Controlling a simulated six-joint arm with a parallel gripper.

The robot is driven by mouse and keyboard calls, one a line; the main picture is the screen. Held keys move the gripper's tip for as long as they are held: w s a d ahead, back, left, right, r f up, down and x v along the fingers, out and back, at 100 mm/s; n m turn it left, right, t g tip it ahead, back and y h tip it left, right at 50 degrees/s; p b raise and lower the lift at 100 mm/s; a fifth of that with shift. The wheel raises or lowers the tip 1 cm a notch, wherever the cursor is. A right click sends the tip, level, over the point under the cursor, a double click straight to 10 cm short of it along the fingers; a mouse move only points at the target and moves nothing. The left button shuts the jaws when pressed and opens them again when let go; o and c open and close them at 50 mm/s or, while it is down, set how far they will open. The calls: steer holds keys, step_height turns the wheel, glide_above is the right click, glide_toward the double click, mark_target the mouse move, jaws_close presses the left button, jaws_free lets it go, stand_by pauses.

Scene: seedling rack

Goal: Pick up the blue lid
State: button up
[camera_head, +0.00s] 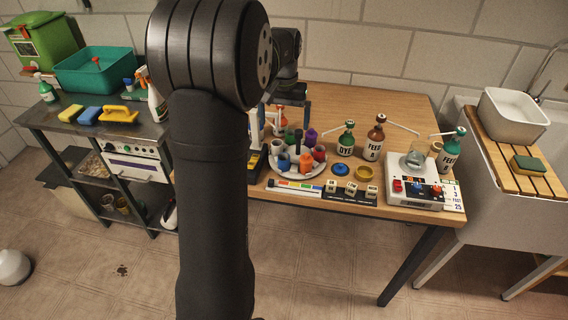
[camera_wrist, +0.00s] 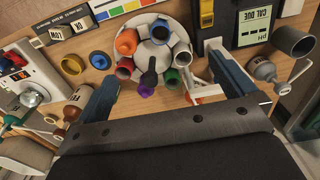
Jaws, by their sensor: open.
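The blue lid (camera_head: 342,169) lies flat on the wooden table, between the round white rack and a yellow ring-shaped lid (camera_head: 363,172). In the wrist view the blue lid (camera_wrist: 101,61) shows left of the rack, beyond the tip of the left finger. My gripper (camera_wrist: 163,70) is open and empty, its two blue-grey fingers spread wide above the rack. In the head view my arm hides much of the gripper, which is at the back of the table, behind and left of the lid.
The round rack (camera_head: 283,171) holds several coloured pots close to the lid. Pump bottles marked DYE (camera_head: 346,138) and FEED (camera_head: 375,138) stand behind it. A white scale (camera_head: 414,195) with a glass beaker stands at right. A strip of cream blocks (camera_head: 350,191) lies in front.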

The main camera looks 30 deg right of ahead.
step_height(320, 180, up, 2)
steer(key=shift+r, duration=0.25)
steer(key=shift+c, duration=0.2)
steer(key=c, duration=1.3)
steer(key=m+h, duration=0.4)
steer(key=m, duration=0.5)
glide_toward(341, 164)
steer(key=x, duration=0.3)
steer(key=shift+a+f, duration=0.25)
steer(key=shift+f, duration=0.15)
steer(key=shift+h, duration=0.3)
steer(key=shift+d+x, duration=0.1)
steer(key=shift+x, duration=1.15)
steer(key=shift+d+x, duration=0.15)
steer(key=shift+x, duration=1.1)
